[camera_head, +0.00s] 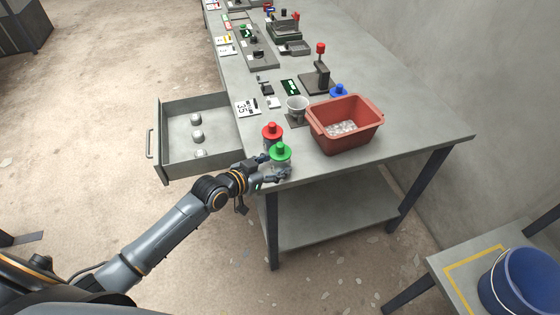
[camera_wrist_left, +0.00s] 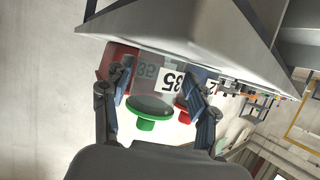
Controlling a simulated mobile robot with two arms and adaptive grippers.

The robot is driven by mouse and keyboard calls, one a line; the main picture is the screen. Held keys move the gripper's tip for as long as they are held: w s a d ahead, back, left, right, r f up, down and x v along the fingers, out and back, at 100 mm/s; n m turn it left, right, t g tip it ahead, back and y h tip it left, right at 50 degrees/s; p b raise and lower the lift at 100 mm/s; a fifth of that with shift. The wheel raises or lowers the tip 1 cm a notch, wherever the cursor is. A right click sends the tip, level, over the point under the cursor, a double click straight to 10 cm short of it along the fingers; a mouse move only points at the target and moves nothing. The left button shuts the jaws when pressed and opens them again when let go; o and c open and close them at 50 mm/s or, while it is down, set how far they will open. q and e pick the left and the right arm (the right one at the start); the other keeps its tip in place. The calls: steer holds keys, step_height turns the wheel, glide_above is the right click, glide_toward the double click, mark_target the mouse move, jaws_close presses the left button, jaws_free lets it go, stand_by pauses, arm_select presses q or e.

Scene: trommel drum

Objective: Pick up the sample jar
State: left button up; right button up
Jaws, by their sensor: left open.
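A jar with a green lid (camera_head: 280,153) stands near the front corner of the table, and its lid shows in the left wrist view (camera_wrist_left: 150,108). A jar with a red lid (camera_head: 272,131) stands just behind it, also seen in the left wrist view (camera_wrist_left: 182,108). A blue-lidded jar (camera_head: 339,90) is farther back, partly behind the red bin. My left gripper (camera_head: 276,167) is open, with its fingers on either side of the green-lidded jar. Whether they touch it cannot be told. The task does not say which jar it means. My right gripper is not in view.
A red bin (camera_head: 357,141) with pale pieces stands to the right of the jars. An open drawer (camera_head: 173,166) juts out left. A blue bucket (camera_head: 512,284) stands on a low stand at lower right.

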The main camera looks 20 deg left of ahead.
arm_select(q)
steer(key=x, duration=0.2)
steer(key=shift+w+d+f, duration=0.15)
steer(key=shift+w+d, duration=0.05)
steer(key=shift+w, duration=0.1)
steer(key=c, duration=1.2)
